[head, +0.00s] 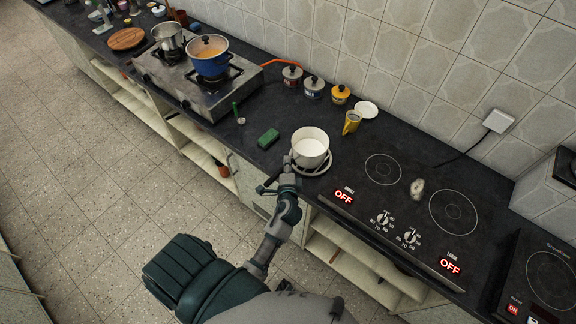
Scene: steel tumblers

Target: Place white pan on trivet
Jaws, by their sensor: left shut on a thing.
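The white pan (310,146) is upright over the round trivet (324,166) on the dark counter, left of the induction hob. The trivet's ring shows around the pan's lower edge; I cannot tell whether the pan rests on it or is held just above. My left gripper (287,170) is at the pan's near left side, shut on what seems to be the pan's handle, which the fingers mostly hide. My right gripper is not in view.
The induction hob (408,212) lies right of the pan. A green sponge (268,138) lies to the left. A yellow cup (351,122), a white bowl (367,109) and several lidded jars stand behind. A gas stove (190,85) with a blue pot (209,62) is farther left.

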